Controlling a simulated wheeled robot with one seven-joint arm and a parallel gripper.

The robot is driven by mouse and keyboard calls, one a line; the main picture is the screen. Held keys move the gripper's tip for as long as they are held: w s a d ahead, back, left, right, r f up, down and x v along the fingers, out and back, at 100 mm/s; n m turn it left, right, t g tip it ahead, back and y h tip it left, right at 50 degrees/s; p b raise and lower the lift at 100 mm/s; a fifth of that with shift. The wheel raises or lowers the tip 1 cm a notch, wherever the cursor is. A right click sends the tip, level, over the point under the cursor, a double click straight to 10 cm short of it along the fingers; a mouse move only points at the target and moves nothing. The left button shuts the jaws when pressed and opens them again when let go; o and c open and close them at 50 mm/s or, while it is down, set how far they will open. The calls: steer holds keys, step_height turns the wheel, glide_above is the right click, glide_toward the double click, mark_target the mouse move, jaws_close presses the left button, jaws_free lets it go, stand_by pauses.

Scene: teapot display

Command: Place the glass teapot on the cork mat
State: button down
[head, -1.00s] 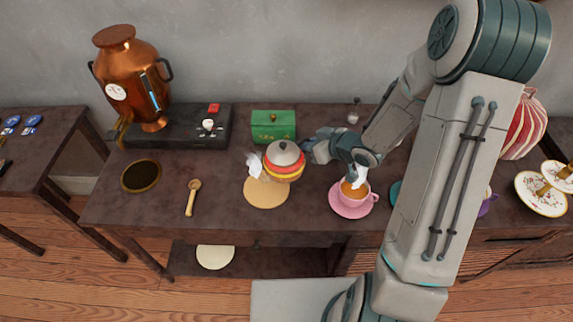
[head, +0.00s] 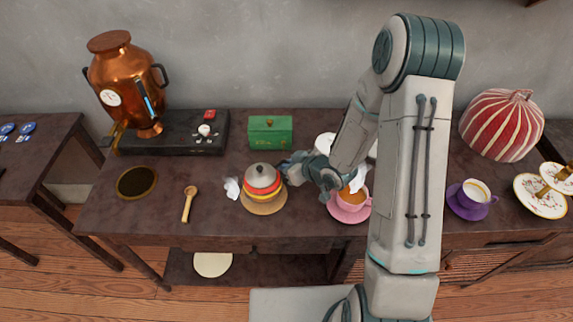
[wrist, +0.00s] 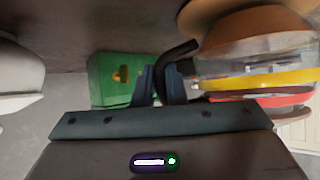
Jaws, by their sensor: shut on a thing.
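My gripper (head: 290,168) is at the teapot's right side. In the wrist view, my gripper (wrist: 158,85) is shut on the dark curved handle of the teapot (wrist: 255,75), with part of the mat (wrist: 265,20) above it in the picture.
A green box (head: 271,131) stands behind the teapot. A pink cup and saucer (head: 349,213) sit to the right, partly behind my arm. A wooden spoon (head: 188,203) and a dark round mat (head: 137,182) lie left. A copper urn (head: 124,84) stands at the back left.

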steer(key=c, duration=1.5)
jaws_free()
steer(key=shift+d+r, duration=0.1)
steer(key=shift+r, duration=0.05)
steer(key=p+v, duration=0.6)
steer(key=v, duration=0.5)
steer(key=shift+s+d+r+p, duration=0.25)
steer(key=shift+p, duration=0.15)
